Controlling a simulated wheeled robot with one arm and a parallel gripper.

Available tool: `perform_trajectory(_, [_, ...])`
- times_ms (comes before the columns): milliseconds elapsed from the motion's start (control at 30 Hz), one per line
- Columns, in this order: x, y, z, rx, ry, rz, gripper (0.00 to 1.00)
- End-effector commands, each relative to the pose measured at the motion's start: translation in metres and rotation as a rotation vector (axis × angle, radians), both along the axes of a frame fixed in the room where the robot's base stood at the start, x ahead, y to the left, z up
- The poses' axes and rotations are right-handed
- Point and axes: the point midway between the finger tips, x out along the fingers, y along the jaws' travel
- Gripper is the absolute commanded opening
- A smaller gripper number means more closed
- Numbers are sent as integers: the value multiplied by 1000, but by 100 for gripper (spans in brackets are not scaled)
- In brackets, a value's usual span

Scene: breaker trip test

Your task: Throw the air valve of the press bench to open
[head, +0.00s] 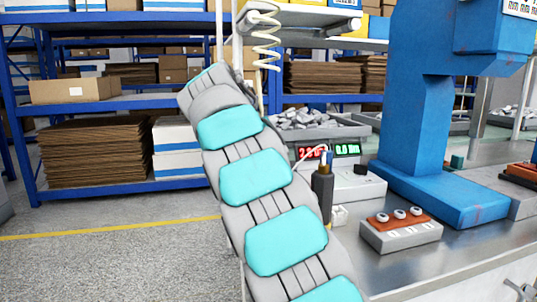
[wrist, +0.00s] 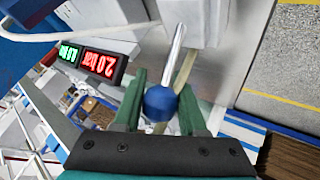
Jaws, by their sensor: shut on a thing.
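In the wrist view, the air valve's lever (wrist: 177,45) is a thin metal rod with a blue ball knob (wrist: 160,103) at its end. The rod runs up to a pale grey block (wrist: 195,18) at the top of the picture. My gripper (wrist: 162,90) has its two green fingers on either side of the knob and is shut on it. In the head view my own arm covers the valve, and my gripper cannot be made out there. The blue press (head: 420,110) stands on the metal bench (head: 395,268) at the right.
A red and green number display (head: 330,150) stands on the bench, also in the wrist view (wrist: 88,62). A button box (head: 400,235), a dark bottle-like tool (head: 322,190) and a bin of metal parts (head: 305,120) are near. Blue shelves (head: 100,105) stand behind open floor at left.

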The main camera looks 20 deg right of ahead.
Motion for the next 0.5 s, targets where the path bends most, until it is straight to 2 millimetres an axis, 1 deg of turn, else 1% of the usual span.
perform_trajectory(367, [0, 0, -1, 1, 5, 1, 0])
perform_trajectory(400, [0, 0, -1, 1, 5, 1, 43])
perform_trajectory(500, [0, 0, -1, 1, 5, 1, 54])
